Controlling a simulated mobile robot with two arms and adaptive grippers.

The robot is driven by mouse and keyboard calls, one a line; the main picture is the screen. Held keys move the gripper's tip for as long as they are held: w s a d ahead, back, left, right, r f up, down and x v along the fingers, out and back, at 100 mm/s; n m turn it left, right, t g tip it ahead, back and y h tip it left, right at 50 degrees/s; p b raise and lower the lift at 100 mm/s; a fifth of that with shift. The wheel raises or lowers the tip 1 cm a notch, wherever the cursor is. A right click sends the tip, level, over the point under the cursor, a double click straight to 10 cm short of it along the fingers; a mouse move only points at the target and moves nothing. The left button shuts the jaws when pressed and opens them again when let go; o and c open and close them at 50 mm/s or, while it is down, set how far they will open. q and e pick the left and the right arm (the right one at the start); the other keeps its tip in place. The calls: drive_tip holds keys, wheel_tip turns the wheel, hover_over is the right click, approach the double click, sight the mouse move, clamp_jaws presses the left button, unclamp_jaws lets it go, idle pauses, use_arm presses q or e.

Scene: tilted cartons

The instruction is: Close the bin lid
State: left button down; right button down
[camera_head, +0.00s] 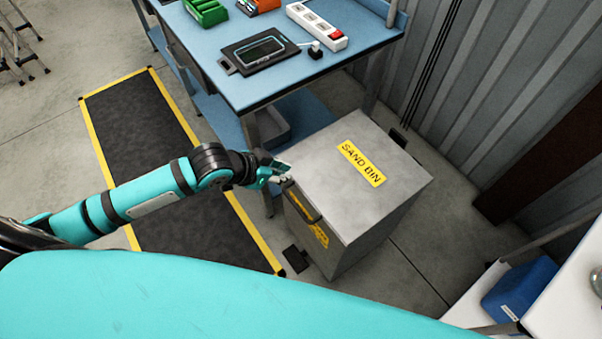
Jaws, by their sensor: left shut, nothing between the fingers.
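The grey sand bin (365,240) stands on the floor right of the middle. Its flat lid (325,180), with a yellow "SAND BIN" label (361,163), lies over the body, and I see no clear gap under it. A dark handle (301,204) is at the left side, near the lid's edge. My left gripper (280,173) is shut and empty at the lid's left corner, by the handle. I cannot tell whether it touches the lid. My right gripper is not in view.
A blue workbench (225,60) stands behind the bin, holding a black tray (240,65) and a white power strip (315,27). A corrugated wall (490,90) is at the right. A blue box (520,290) is at the lower right. A dark mat (150,140) lies at the left.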

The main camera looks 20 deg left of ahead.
use_arm(q)
drive_tip(key=p, duration=0.1)
hover_over(299, 209)
drive_tip(key=w, duration=0.1)
wheel_tip(299, 209, down, 6)
drive_tip(key=shift+w+d+f+p, duration=0.1)
drive_tip(key=shift+d+f+p, duration=0.05)
drive_tip(key=shift+f, duration=0.65)
drive_tip(key=shift+s+d+f+p, duration=0.1)
drive_tip(key=shift+d+f+p, duration=0.1)
drive_tip(key=shift+f, duration=0.55)
drive_tip(key=shift+w+d+f+p, duration=0.1)
drive_tip(key=shift+f+p, duration=0.05)
drive_tip(key=shift+f, duration=0.65)
drive_tip(key=f+b, duration=0.3)
drive_tip(key=f, duration=0.1)
drive_tip(key=s+a+f+b, duration=0.1)
drive_tip(key=f+b, duration=0.1)
drive_tip(key=f, duration=0.2)
drive_tip(key=s+f+b, duration=0.1)
drive_tip(key=f+b, duration=0.2)
drive_tip(key=f, duration=0.2)
drive_tip(key=shift+s+a+b, duration=0.15)
drive_tip(key=shift+a+b, duration=0.15)
drive_tip(key=shift+a, duration=0.05)
